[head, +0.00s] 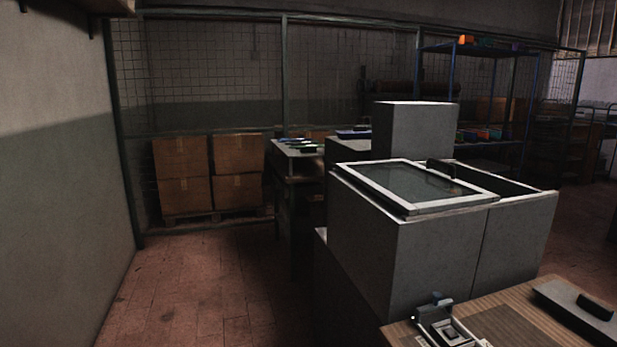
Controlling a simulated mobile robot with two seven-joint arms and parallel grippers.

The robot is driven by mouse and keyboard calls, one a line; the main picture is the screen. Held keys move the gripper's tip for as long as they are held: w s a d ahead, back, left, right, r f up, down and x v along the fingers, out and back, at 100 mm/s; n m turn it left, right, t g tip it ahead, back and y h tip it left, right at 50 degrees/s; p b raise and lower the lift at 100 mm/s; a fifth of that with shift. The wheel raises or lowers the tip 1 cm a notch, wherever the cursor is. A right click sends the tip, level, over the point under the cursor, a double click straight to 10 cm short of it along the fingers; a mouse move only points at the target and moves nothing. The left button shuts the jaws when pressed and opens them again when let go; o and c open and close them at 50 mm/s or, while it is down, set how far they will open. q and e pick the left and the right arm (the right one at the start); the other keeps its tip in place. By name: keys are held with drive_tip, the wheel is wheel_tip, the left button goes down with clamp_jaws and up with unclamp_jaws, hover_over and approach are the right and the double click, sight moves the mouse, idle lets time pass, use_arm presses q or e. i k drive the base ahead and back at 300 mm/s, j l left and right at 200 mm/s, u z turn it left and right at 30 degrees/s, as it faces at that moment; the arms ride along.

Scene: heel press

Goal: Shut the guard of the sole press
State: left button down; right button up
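A grey box-shaped machine (400,260), which looks like the sole press, stands right of the middle in the head view. Its guard looks like a flat, pale-framed clear panel (405,182) on the top. The panel covers the left part of the top. A dark handle (440,168) shows near its far right side. To the right of the panel, a dark opening (500,181) with a pale rim is uncovered. Neither of my grippers is in view, so nothing of mine is seen touching the panel.
A wooden table (500,305) at the bottom right holds a small grey metal device (447,327) and a grey plate with a black grip (575,304). A taller grey block (414,135) stands behind the machine. Cardboard boxes (207,175) stand at the back left. The floor (190,290) at left is clear.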

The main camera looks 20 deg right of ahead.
sight(481, 197)
drive_tip(key=i+z, duration=0.15)
drive_tip(key=i, duration=0.55)
drive_tip(key=i+j+z, duration=0.1)
drive_tip(key=i, duration=0.65)
